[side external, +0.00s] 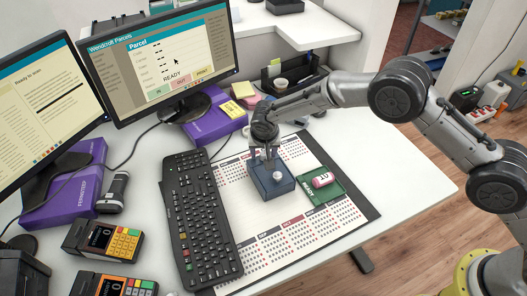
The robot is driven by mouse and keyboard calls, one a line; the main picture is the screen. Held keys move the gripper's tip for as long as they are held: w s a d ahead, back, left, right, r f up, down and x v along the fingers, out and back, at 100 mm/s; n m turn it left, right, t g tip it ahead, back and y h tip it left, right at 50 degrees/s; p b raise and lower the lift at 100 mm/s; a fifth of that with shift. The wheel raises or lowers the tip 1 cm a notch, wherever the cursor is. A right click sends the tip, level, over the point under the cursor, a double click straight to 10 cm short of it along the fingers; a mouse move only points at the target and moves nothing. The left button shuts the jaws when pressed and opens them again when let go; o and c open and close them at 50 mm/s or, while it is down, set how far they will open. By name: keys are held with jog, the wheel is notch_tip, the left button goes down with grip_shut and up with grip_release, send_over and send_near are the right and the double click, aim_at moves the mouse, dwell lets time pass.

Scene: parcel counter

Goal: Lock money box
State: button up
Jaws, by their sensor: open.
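The money box (269,184) is a small dark blue box on the calendar mat, right of the keyboard. A pale round knob or ball (277,175) shows on its near side; I cannot tell whether it is part of the lock. My gripper (266,160) points down at the top of the box, its open fingers at the far part of the lid. I cannot tell whether the fingers touch the box. No key is clearly visible.
The black keyboard (200,215) is close on the left. Two monitors (165,60) stand behind, and card terminals (104,240) sit front left.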

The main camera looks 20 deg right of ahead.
grip_shut()
jog(key=shift+r+n, duration=0.1)
jog(key=shift+n, duration=0.2)
jog(key=n+y, duration=0.1)
jog(key=n, duration=0.2)
jog(key=shift+d+n+y, duration=0.15)
jog(key=shift+n+y, duration=0.15)
jog(key=n+y, duration=0.2)
jog(key=n, duration=0.3)
jog(key=shift+d+n, duration=0.1)
jog(key=shift+n, duration=0.2)
jog(key=n, duration=0.2)
jog(key=n+g+y, duration=0.1)
jog(key=n, duration=0.1)
jog(key=shift+w+d+n+y, duration=0.1)
jog(key=shift+w+n+y, duration=0.05)
jog(key=shift+n+y, duration=0.2)
jog(key=shift+n+g+y, duration=0.35)
jog(key=shift+n+g, duration=0.55)
jog(key=shift+n, duration=1.05)
jog(key=shift+w, duration=0.1)
grip_release()
